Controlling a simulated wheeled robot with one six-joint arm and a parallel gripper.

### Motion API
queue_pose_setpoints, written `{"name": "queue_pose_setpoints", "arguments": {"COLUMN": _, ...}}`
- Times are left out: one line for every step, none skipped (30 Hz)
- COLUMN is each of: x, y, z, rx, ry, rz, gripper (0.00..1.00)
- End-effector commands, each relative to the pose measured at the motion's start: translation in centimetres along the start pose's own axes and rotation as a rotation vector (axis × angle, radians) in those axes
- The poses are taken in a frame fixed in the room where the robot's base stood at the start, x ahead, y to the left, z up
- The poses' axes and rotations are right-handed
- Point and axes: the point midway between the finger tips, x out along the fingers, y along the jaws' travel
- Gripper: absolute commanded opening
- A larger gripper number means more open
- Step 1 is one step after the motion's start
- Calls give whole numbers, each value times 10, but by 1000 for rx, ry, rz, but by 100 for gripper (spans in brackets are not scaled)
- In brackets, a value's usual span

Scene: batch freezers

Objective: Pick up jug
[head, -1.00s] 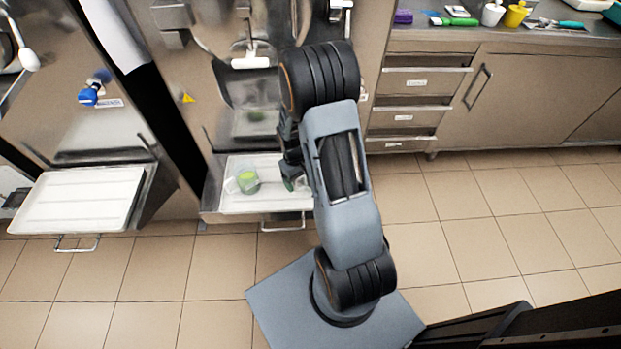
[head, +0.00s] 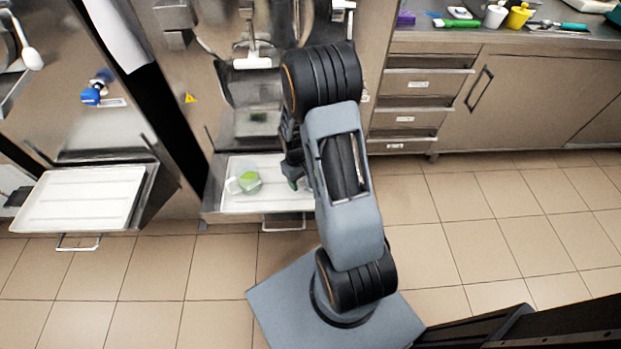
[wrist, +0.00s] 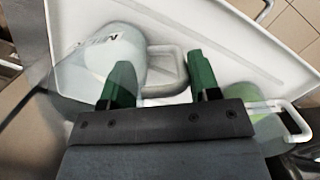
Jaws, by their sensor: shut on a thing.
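A pale jug (wrist: 98,58) with dark lettering lies in the left of the wrist view, its handle (wrist: 168,68) between the green fingertips of my gripper (wrist: 158,72). My gripper is shut on that handle. A second clear vessel with green in it (wrist: 268,128) and a pale handle shows at the lower right, partly hidden by the gripper body. In the head view a clear vessel with green in it (head: 249,181) is over the white tray (head: 265,203), left of my gripper (head: 292,180), which is mostly hidden by my arm.
The tray sits in front of a steel freezer (head: 252,85) with a spout above. A second white tray (head: 85,200) stands at the left. A counter (head: 560,38) with cups and tools is at the back right. The tiled floor at right is clear.

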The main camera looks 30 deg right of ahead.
Motion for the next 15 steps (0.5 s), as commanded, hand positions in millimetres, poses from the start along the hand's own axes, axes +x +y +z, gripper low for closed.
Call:
{"name": "queue_pose_setpoints", "arguments": {"x": 0, "y": 0, "z": 0, "rx": 0, "ry": 0, "rz": 0, "gripper": 19}}
{"name": "queue_pose_setpoints", "arguments": {"x": 0, "y": 0, "z": 0, "rx": 0, "ry": 0, "rz": 0, "gripper": 19}}
{"name": "queue_pose_setpoints", "arguments": {"x": 0, "y": 0, "z": 0, "rx": 0, "ry": 0, "rz": 0, "gripper": 19}}
{"name": "queue_pose_setpoints", "arguments": {"x": 0, "y": 0, "z": 0, "rx": 0, "ry": 0, "rz": 0, "gripper": 19}}
{"name": "queue_pose_setpoints", "arguments": {"x": -1, "y": 0, "z": 0, "rx": 0, "ry": 0, "rz": 0, "gripper": 19}}
{"name": "queue_pose_setpoints", "arguments": {"x": -1, "y": 0, "z": 0, "rx": 0, "ry": 0, "rz": 0, "gripper": 19}}
{"name": "queue_pose_setpoints", "arguments": {"x": -2, "y": 0, "z": 0, "rx": 0, "ry": 0, "rz": 0, "gripper": 19}}
{"name": "queue_pose_setpoints", "arguments": {"x": -2, "y": 0, "z": 0, "rx": 0, "ry": 1, "rz": 0, "gripper": 19}}
{"name": "queue_pose_setpoints", "arguments": {"x": -3, "y": 0, "z": 0, "rx": 0, "ry": 1, "rz": 0, "gripper": 19}}
{"name": "queue_pose_setpoints", "arguments": {"x": -4, "y": 0, "z": 0, "rx": 0, "ry": 1, "rz": 0, "gripper": 19}}
{"name": "queue_pose_setpoints", "arguments": {"x": -5, "y": 0, "z": 0, "rx": 0, "ry": 1, "rz": 0, "gripper": 19}}
{"name": "queue_pose_setpoints", "arguments": {"x": -7, "y": 0, "z": 1, "rx": 0, "ry": 2, "rz": 0, "gripper": 19}}
{"name": "queue_pose_setpoints", "arguments": {"x": -9, "y": 0, "z": 1, "rx": 0, "ry": 2, "rz": 1, "gripper": 19}}
{"name": "queue_pose_setpoints", "arguments": {"x": -10, "y": 0, "z": 1, "rx": 1, "ry": 2, "rz": 1, "gripper": 19}}
{"name": "queue_pose_setpoints", "arguments": {"x": -13, "y": 0, "z": 1, "rx": 1, "ry": 2, "rz": 1, "gripper": 19}}
